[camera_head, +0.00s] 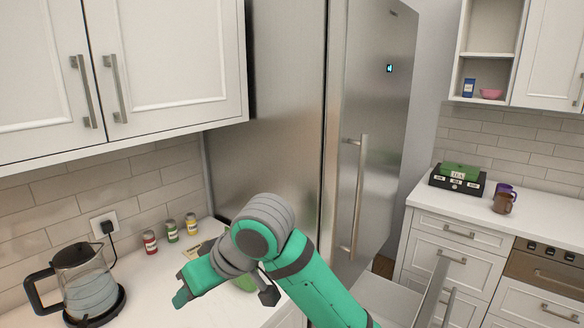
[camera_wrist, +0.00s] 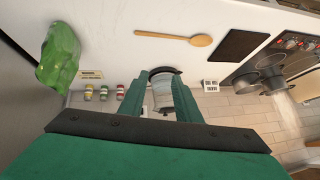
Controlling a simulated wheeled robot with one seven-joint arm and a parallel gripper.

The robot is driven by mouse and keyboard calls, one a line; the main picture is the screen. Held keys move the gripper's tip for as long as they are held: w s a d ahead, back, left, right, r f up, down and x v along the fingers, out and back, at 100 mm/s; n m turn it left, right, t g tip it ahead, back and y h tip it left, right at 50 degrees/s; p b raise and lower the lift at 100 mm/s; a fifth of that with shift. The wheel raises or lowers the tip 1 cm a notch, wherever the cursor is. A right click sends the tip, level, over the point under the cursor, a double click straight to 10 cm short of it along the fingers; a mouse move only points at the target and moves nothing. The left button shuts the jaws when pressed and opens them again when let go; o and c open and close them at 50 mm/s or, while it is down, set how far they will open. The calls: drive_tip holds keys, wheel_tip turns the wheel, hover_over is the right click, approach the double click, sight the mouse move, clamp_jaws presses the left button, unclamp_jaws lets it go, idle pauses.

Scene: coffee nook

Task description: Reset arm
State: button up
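My green arm reaches over the white counter (camera_head: 240,315) in the head view, bent at a grey joint. My gripper (camera_head: 182,289) points left toward the kettle, apart from it. In the wrist view its two green fingers (camera_wrist: 159,80) stand apart with nothing held between them. The glass kettle (camera_wrist: 161,92) shows in the gap beyond the fingers. It also stands upright on its black base in the head view (camera_head: 88,282).
Three small jars (camera_head: 172,231) stand by the backsplash. A green bag (camera_wrist: 58,55) lies on the counter, partly hidden behind my arm in the head view. A wooden spoon (camera_wrist: 175,37) and a dark board (camera_wrist: 243,45) lie farther along. The steel fridge (camera_head: 290,130) stands behind.

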drive_tip(key=w+a+f+m+t+y, duration=0.45)
drive_tip(key=f+m+t+y, duration=0.2)
drive_tip(key=f, duration=0.25)
drive_tip(key=d+f+m+t+h, duration=0.1)
drive_tip(key=f, duration=0.2)
drive_tip(key=s+d+f+m+t+h, duration=0.1)
drive_tip(key=f+m+t, duration=0.1)
drive_tip(key=f, duration=0.1)
drive_tip(key=s+d+f+m+t+h, duration=0.1)
drive_tip(key=d+f+m, duration=0.1)
drive_tip(key=f, duration=0.1)
drive_tip(key=shift+s+f+t, duration=0.1)
drive_tip(key=shift+f+t, duration=0.15)
drive_tip(key=s+d+f+m+t+h, duration=0.1)
drive_tip(key=s+d+f+m+h, duration=0.1)
drive_tip(key=s+d+f+h, duration=0.5)
drive_tip(key=s+d+f+m+t+h, duration=0.1)
drive_tip(key=s+d+f+h, duration=0.1)
drive_tip(key=s+d+f, duration=0.65)
drive_tip(key=s+d+n+h, duration=0.1)
drive_tip(key=s+d+n, duration=0.1)
drive_tip(key=s, duration=0.8)
drive_tip(key=s+d+r+n+h, duration=0.1)
drive_tip(key=s+n, duration=0.1)
drive_tip(key=s, duration=0.9)
drive_tip(key=shift+d+g, duration=0.4)
drive_tip(key=shift+s+n, duration=0.2)
drive_tip(key=shift+n, duration=0.05)
